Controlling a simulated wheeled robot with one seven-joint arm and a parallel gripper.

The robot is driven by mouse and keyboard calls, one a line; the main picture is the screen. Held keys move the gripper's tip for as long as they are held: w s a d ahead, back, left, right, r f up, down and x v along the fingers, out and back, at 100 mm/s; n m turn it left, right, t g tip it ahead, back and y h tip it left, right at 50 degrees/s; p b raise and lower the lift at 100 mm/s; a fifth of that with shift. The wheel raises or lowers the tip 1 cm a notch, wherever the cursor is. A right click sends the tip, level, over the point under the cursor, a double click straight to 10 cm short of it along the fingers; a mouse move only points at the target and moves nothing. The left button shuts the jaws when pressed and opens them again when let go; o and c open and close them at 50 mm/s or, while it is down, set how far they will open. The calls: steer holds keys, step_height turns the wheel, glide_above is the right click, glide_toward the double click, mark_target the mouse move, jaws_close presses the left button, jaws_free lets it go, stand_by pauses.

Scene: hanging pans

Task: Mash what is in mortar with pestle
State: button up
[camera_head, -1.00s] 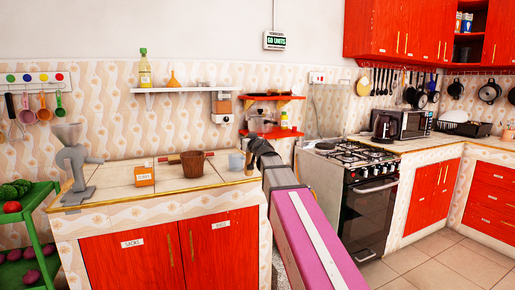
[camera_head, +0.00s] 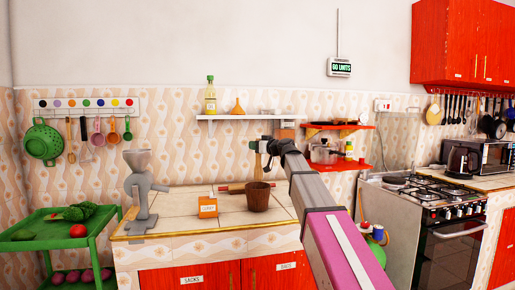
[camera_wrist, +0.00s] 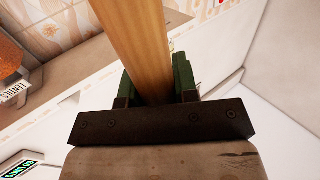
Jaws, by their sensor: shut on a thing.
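The mortar (camera_head: 257,197) is a brown, bucket-shaped vessel standing upright on the tiled counter in the head view. Its contents cannot be seen. My gripper (camera_head: 264,147) is above the mortar in the picture. It is shut on the wooden pestle (camera_head: 258,168), which hangs down with its lower end near the mortar's rim. I cannot tell whether that end is inside the mortar. In the wrist view, the pale wooden shaft of the pestle (camera_wrist: 137,45) lies between the green fingertips of my gripper (camera_wrist: 155,82).
An orange labelled box (camera_head: 208,207) and a grey grinder (camera_head: 141,195) stand left of the mortar. A rolling pin (camera_head: 232,188) lies behind it. A wall shelf (camera_head: 240,117) is behind my gripper. The stove (camera_head: 440,200) is at right, a green cart (camera_head: 60,235) at left.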

step_height(320, 180, down, 9)
steer(key=shift+w+r, duration=0.15)
stand_by(0.9)
steer(key=shift+a+f, duration=0.15)
steer(key=shift+f, duration=0.05)
stand_by(0.8)
steer(key=shift+w+a, duration=0.1)
steer(key=shift+w, duration=0.05)
steer(key=shift+r, duration=1.35)
steer(key=shift+r, duration=0.2)
